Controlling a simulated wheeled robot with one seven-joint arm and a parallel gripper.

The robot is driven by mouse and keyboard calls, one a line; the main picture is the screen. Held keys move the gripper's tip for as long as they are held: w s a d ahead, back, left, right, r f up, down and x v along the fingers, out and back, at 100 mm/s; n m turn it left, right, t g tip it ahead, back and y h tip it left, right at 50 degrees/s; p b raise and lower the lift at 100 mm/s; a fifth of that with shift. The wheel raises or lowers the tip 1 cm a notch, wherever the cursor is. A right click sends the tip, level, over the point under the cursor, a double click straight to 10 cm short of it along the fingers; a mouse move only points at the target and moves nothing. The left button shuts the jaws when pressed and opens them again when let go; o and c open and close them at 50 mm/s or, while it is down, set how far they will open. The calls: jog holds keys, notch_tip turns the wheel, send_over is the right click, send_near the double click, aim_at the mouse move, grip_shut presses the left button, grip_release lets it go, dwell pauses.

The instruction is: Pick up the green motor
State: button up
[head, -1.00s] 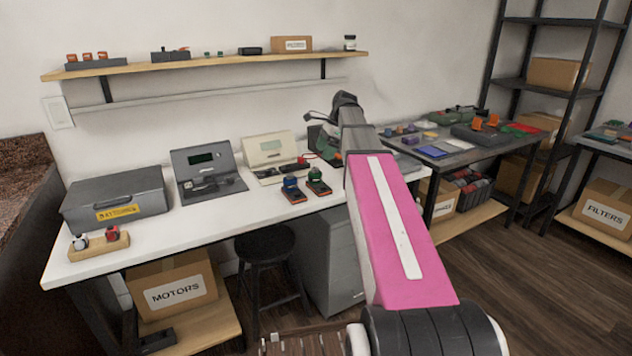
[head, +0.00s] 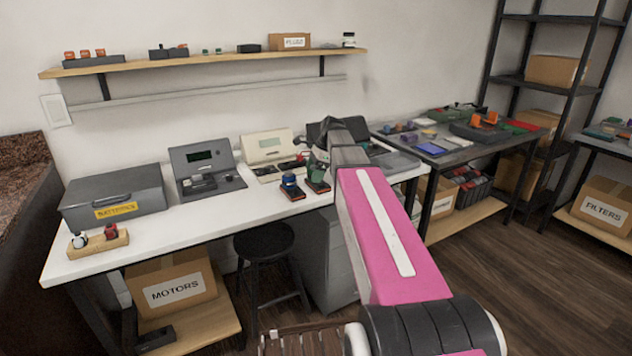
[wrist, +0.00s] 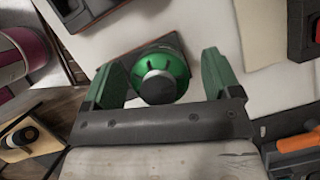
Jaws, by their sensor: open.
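The green motor (wrist: 160,68) stands on a dark base on the white bench. In the wrist view its round green body and dark cap lie between the two green fingers of my gripper (wrist: 160,62), which are open with a gap on each side. In the head view my gripper (head: 318,158) is over the green motor (head: 316,180) and hides much of it. I cannot tell from these views whether a finger touches it.
A blue-topped motor (head: 290,184) stands just left of the green one on the white bench (head: 215,215). A cream instrument (head: 265,148) and a grey one (head: 203,165) stand behind. A grey batteries case (head: 115,192) is at the left. A stool (head: 264,242) is below the bench.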

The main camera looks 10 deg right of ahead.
aim_at(312, 166)
jog(key=c, duration=1)
jog(key=shift+r, duration=0.1)
jog(key=shift+r, duration=0.55)
notch_tip(312, 166, up, 3)
jog(key=shift+f, duration=0.2)
jog(key=s+a+r, duration=0.2)
jog(key=a, duration=0.1)
jog(key=s+a+r, duration=0.2)
jog(key=a, duration=0.1)
jog(key=s+a+r, duration=0.2)
jog(key=a+r, duration=0.1)
jog(key=shift+s+a+r, duration=0.1)
jog(key=shift+s+a, duration=0.1)
jog(key=shift+a, duration=0.15)
